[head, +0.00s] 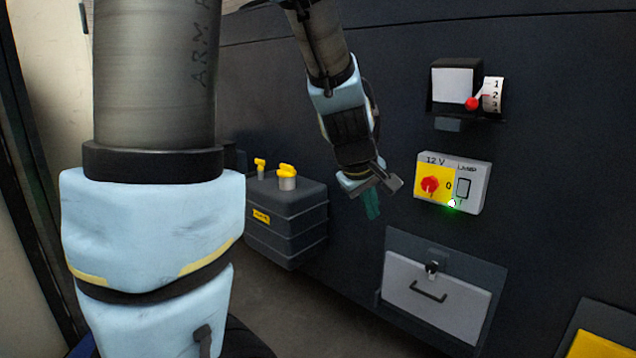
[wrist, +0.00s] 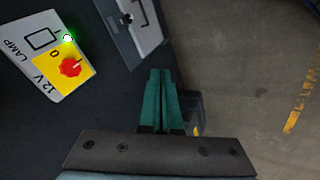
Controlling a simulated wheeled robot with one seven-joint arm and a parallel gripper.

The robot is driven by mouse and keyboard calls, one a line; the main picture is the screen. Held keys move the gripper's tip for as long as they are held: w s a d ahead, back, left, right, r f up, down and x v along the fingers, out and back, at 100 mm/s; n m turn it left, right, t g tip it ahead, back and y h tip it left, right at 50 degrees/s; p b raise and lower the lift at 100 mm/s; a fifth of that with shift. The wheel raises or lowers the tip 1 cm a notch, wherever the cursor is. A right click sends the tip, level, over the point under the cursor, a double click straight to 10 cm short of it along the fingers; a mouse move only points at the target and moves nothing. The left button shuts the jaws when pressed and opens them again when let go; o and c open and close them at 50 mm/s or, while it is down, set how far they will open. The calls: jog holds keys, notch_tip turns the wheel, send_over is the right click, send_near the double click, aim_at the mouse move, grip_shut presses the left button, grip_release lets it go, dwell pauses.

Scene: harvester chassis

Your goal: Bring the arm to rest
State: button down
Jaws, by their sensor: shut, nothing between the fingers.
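My arm reaches across the head view from the upper middle, with its blue and black wrist bent downward. My gripper (head: 372,206) hangs in front of the dark chassis wall, left of the 12 V switch box (head: 474,186). In the wrist view the two green fingers of my gripper (wrist: 161,74) lie side by side, closed and with nothing between them. The switch box (wrist: 34,36) is apart from the fingers, at the upper left. It has a red knob on a yellow plate and a lit green lamp.
A dark battery box (head: 286,225) with yellow-capped terminals stands left of my gripper. A lever unit (head: 453,84) with a red knob and a number scale is above the switch box. A grey hatch (head: 437,300) with a handle and latch is below. Floor shows at right in the wrist view.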

jog(key=s+a+f+m+g+y, duration=0.1)
jog(key=s+a+f+m, duration=0.2)
jog(key=a, duration=0.6)
jog(key=s+a+f+m+g+y, duration=0.2)
jog(key=s+a+f+m, duration=0.1)
jog(key=a, duration=0.6)
jog(key=shift+s+f, duration=0.5)
jog(key=shift+s, duration=0.75)
jog(key=shift+a, duration=0.1)
